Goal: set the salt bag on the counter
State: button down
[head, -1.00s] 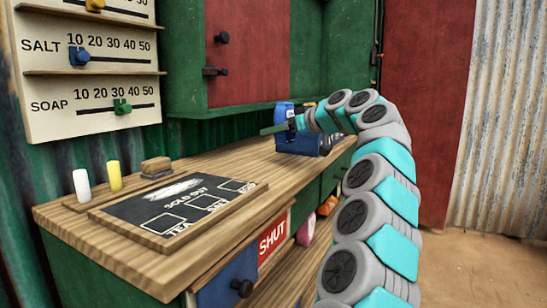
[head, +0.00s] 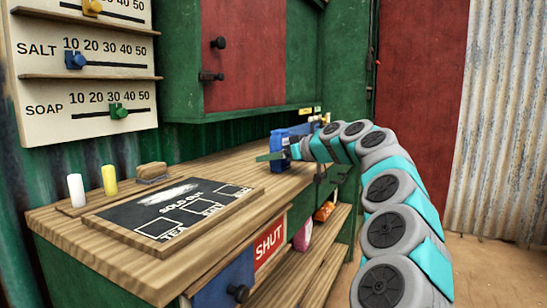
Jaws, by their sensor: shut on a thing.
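The salt bag, seen as a small blue upright shape (head: 279,141), is at the far part of the wooden counter (head: 228,160). My gripper (head: 283,154) is shut on it, with a green finger showing across its lower front. The bag's base is close to the counter top, but the finger hides part of it and I cannot tell whether it touches. My gripper and arm cover the bag's right side. No label on the bag is readable.
A "SOLD OUT" board (head: 170,214) lies on the near counter, with white (head: 76,190) and yellow (head: 109,180) sticks and a brush (head: 152,171) behind it. A green and red cupboard (head: 245,60) hangs above. Bare counter shows between board and bag.

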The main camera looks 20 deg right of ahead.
grip_release()
jog(key=shift+f, duration=0.1)
jog(key=shift+r, duration=0.2)
jog(key=b+v, duration=0.1)
jog(key=v, duration=1.1)
jog(key=shift+s, duration=0.1)
